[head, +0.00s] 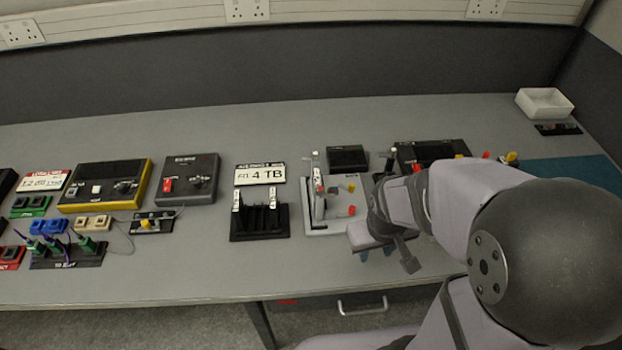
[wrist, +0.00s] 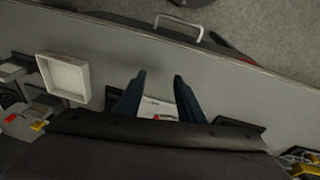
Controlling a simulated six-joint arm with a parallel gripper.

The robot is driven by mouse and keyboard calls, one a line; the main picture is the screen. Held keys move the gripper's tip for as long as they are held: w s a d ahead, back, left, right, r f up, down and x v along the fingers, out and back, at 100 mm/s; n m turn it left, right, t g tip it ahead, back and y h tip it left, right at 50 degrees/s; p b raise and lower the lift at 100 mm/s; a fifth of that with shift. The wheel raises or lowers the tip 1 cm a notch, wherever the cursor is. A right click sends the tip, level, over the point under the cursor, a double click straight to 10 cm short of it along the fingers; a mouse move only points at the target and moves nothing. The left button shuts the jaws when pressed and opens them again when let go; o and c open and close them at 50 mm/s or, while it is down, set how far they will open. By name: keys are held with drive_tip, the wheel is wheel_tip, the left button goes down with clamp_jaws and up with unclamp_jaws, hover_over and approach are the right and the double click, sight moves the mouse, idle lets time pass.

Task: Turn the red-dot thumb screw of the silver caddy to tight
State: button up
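A pale silver-grey unit, apparently the silver caddy on its base (head: 323,227), stands right of centre on the bench in the head view. An upright piece with white labels rises at its left side. A small red part (head: 351,211) shows at its right front and a yellow part (head: 350,188) behind; I cannot make out which is the red-dot thumb screw or how far it is turned. My gripper (head: 376,252) is just right of the unit, pointing down. In the wrist view my gripper (wrist: 158,84) is open, with a pale piece with a red mark (wrist: 163,117) seen between its fingers.
A black box (head: 348,157) sits behind the unit. A white tray (wrist: 66,78) shows at left in the wrist view. The front bench strip is clear.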

sight(323, 193)
drive_tip(key=w+a+r+n+t+y+p, duration=0.1)
drive_tip(key=w+r+n+t+p, duration=0.2)
drive_tip(key=w, duration=0.3)
drive_tip(key=w+a+r+n+t+y+p, duration=0.1)
drive_tip(key=w+r+n+t+p, duration=0.15)
drive_tip(key=w, duration=0.35)
drive_tip(key=a+t+y+b, duration=0.1)
drive_tip(key=a+y+b, duration=0.1)
drive_tip(key=y+b, duration=0.1)
drive_tip(key=a+f+n+t+y+b, duration=0.1)
drive_tip(key=a+t+y+b, duration=0.1)
drive_tip(key=y, duration=0.3)
drive_tip(key=a+f+n+t+y+b, duration=0.1)
drive_tip(key=a+t+y+b, duration=0.1)
drive_tip(key=y+b, duration=0.2)
drive_tip(key=shift+w+a+n, duration=0.25)
drive_tip(key=shift+w+a, duration=0.05)
drive_tip(key=shift+w, duration=0.05)
drive_tip(key=shift+s+d+f, duration=0.1)
drive_tip(key=shift+d+f, duration=0.15)
drive_tip(key=shift+d, duration=0.1)
drive_tip(key=p+x, duration=0.1)
drive_tip(key=x, duration=0.6)
drive_tip(key=shift+w+a+p, duration=0.2)
drive_tip(key=shift+w+p, duration=0.2)
